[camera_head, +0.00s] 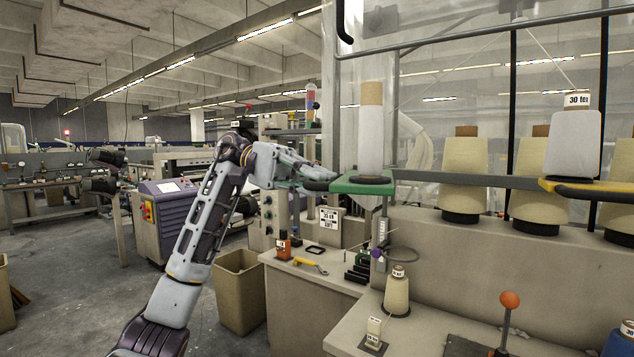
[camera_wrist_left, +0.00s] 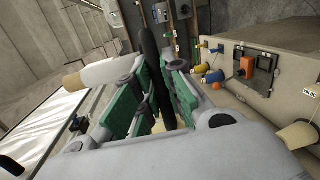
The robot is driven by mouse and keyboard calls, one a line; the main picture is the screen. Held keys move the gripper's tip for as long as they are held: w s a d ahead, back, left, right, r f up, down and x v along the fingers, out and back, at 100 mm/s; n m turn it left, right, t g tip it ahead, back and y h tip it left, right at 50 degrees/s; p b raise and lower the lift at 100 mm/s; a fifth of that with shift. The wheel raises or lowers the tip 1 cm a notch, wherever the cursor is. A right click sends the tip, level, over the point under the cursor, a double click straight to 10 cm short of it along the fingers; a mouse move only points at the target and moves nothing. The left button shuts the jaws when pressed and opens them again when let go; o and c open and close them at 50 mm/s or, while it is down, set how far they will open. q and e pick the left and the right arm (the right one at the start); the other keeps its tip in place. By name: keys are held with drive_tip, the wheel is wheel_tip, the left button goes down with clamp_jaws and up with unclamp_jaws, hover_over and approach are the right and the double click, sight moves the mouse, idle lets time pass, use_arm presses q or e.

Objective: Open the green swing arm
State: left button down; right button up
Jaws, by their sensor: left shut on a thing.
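The green swing arm (camera_head: 347,187) sticks out at mid-height from the grey rail. It carries a white yarn package (camera_head: 370,140) with a brown top, standing upright on a black disc. A black handle (camera_head: 318,186) sits at the arm's left end. My left gripper (camera_head: 312,180) reaches in from the left and is shut on this handle. In the left wrist view, the black handle (camera_wrist_left: 157,75) runs between the fingers, with green surfaces on both sides. The fingertips are partly hidden. My right gripper is not in view.
A yellow swing arm (camera_head: 590,188) with a white package stands at the right, with several yarn cones behind. Below are a beige bench (camera_head: 315,275) with small tools and an orange-knobbed lever (camera_head: 510,300). A bin (camera_head: 238,290) stands on the floor; open floor lies left.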

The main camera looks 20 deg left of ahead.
use_arm(q)
drive_tip(key=c, duration=1.5)
unclamp_jaws()
drive_tip(key=shift+v, duration=6.05)
drive_tip(key=shift+w, duration=0.1)
drive_tip(key=shift+r, duration=0.1)
